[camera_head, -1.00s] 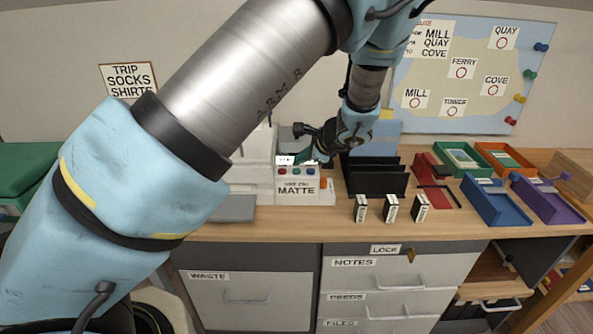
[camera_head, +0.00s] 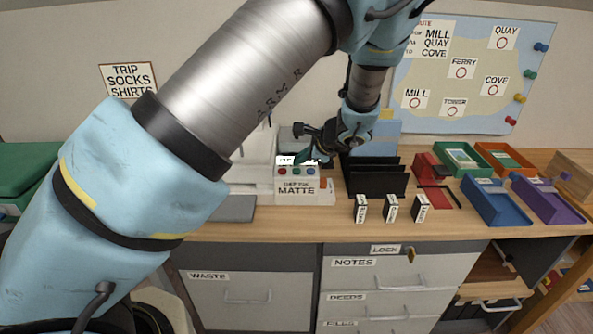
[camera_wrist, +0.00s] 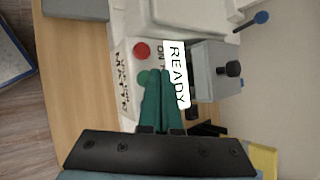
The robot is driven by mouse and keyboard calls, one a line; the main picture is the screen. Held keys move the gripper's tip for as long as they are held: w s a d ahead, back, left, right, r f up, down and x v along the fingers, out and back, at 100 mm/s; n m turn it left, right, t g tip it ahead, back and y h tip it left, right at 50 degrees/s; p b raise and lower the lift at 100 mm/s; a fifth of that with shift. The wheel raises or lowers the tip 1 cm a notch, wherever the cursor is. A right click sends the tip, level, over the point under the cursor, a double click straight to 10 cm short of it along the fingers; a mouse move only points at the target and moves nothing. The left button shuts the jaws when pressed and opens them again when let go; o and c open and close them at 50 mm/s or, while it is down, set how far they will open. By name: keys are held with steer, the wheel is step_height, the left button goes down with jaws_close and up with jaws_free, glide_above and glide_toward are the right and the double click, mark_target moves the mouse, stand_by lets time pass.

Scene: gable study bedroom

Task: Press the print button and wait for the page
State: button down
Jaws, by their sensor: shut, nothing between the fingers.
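The white printer (camera_head: 259,148) stands on the desk behind my arm, its front panel (camera_head: 296,197) labelled MATTE. Red (camera_head: 282,171), green (camera_head: 296,171) and blue (camera_head: 310,171) buttons sit in a row on the panel. In the wrist view the red button (camera_wrist: 141,50) is clear and the green button (camera_wrist: 143,77) is partly hidden by my fingers. A white display (camera_wrist: 177,74) reads READY. My gripper (camera_wrist: 158,74) is shut and empty, its teal fingertips over the panel between the green button and the display. I cannot tell whether they touch. No page is visible.
A black file rack (camera_head: 376,182) stands right of the printer, with small labelled blocks (camera_head: 391,208) in front. Red, blue (camera_head: 497,205) and purple (camera_head: 546,203) trays fill the desk's right side. A grey tray (camera_head: 232,208) lies left of the panel.

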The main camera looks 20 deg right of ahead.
steer(key=shift+f, duration=0.1)
steer(key=shift+f+b, duration=0.3)
steer(key=shift+b, duration=0.05)
